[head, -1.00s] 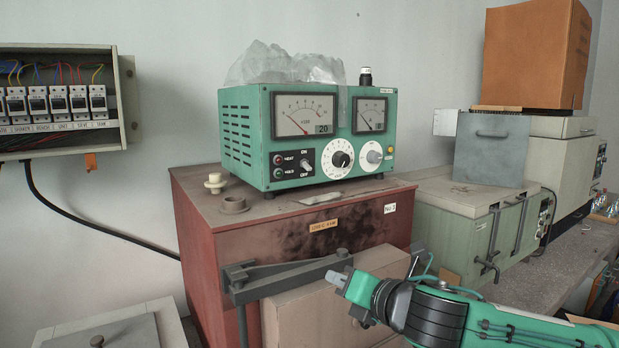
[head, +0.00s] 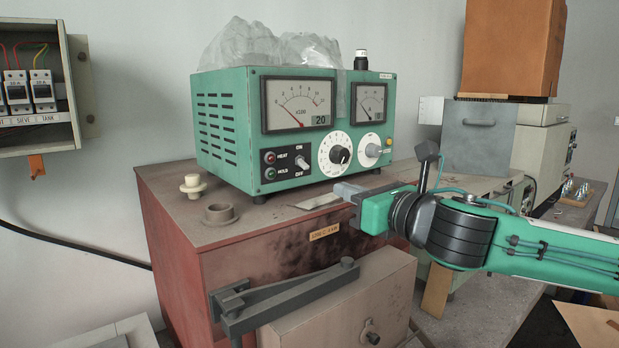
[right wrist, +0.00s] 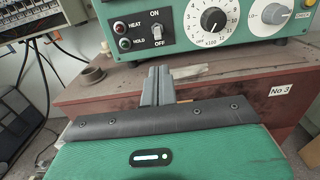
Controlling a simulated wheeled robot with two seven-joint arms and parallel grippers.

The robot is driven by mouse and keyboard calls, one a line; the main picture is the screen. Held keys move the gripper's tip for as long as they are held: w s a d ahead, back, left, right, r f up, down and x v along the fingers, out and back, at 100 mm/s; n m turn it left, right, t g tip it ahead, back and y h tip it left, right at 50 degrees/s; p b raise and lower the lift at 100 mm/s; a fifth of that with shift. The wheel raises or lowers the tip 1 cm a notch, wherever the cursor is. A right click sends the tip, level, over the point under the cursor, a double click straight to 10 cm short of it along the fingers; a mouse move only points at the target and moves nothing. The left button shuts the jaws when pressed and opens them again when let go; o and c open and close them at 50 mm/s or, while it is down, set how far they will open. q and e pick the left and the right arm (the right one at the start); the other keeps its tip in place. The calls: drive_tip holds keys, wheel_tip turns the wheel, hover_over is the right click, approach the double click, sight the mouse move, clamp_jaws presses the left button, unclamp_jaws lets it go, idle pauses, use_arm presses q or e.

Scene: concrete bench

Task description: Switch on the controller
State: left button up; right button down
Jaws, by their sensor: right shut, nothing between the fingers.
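The controller (head: 225,125) is a green box with two dial meters, standing on the red-brown furnace top. Its toggle switch (head: 302,163) sits between the ON and OFF labels on the lower front; it also shows in the right wrist view (right wrist: 157,33). I cannot tell for sure which way the lever points. My right gripper (head: 341,190) is shut and empty. It is in front of the panel, lower than the switch and to its right in the head view, apart from it. In the right wrist view its fingertips (right wrist: 158,72) point toward the panel below the switch. My left gripper is not in view.
Clear plastic (head: 240,45) lies on the controller. A grey ring (head: 220,213) and a cream stopper (head: 193,185) stand on the furnace top (head: 270,222). A breaker box (head: 75,75) hangs at left.

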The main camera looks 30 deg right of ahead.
drive_tip(key=p, duration=0.3)
approach(299, 173)
drive_tip(key=w, duration=0.5)
drive_tip(key=shift+a+r, duration=0.1)
drive_tip(key=shift+a, duration=0.05)
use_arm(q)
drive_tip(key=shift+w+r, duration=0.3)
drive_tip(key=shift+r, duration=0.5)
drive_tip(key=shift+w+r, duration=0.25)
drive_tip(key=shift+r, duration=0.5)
use_arm(e)
drive_tip(key=shift+w, duration=0.5)
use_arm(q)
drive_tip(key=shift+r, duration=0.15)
